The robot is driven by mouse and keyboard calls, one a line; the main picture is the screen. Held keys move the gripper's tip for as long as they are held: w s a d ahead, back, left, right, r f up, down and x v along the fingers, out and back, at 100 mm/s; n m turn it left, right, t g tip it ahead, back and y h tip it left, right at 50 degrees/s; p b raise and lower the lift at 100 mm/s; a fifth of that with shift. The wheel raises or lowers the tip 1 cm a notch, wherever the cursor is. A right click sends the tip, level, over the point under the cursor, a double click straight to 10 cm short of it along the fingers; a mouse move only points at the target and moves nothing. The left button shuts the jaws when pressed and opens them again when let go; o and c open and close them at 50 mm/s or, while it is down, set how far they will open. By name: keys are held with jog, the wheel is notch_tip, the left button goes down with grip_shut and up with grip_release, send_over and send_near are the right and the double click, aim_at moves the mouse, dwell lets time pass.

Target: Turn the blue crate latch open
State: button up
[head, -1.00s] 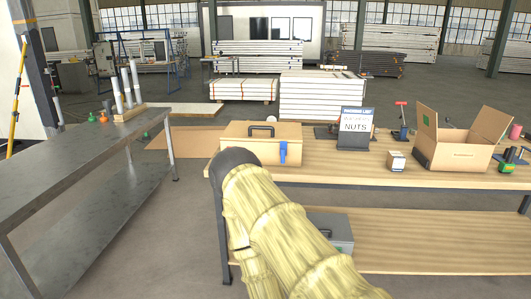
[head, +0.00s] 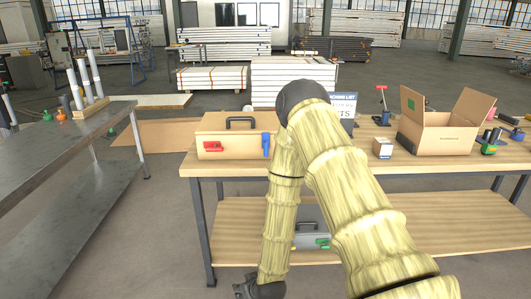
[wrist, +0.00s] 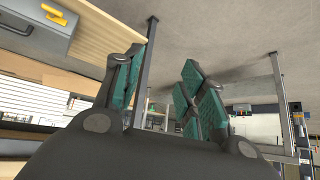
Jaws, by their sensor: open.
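The crate (head: 240,150) is a tan box with a dark top handle, standing near the left end of the wooden workbench in the head view. Its blue latch (head: 266,144) is upright on the right of the front face. A red latch (head: 213,146) lies sideways at the left of that face. My gripper (head: 260,289) hangs low at the bottom edge of the head view, in front of and below the bench, well apart from the crate. In the wrist view its teal-padded fingers (wrist: 160,85) are spread with nothing between them. The crate is not recognisable there.
A grey toolbox (head: 312,232) sits on the bench's lower shelf, partly behind my arm. A sign (head: 344,103), a small box (head: 382,148) and an open carton (head: 436,135) stand on the bench top (head: 420,165). A metal table (head: 60,135) is at left, with open floor between.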

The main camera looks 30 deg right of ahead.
jog(key=w+d+r+t+h, duration=0.1)
jog(key=w+d+r+t, duration=0.15)
jog(key=w+r, duration=0.2)
jog(key=w+d+r+t, duration=0.1)
jog(key=w+d+r, duration=0.2)
jog(key=w, duration=0.3)
jog(key=m+t+h+b, duration=0.2)
jog(key=m+t+h, duration=0.1)
jog(key=t+h, duration=0.25)
send_near(267, 150)
jog(key=w, duration=0.1)
jog(key=x, duration=1)
jog(key=shift+d, duration=0.1)
grip_shut()
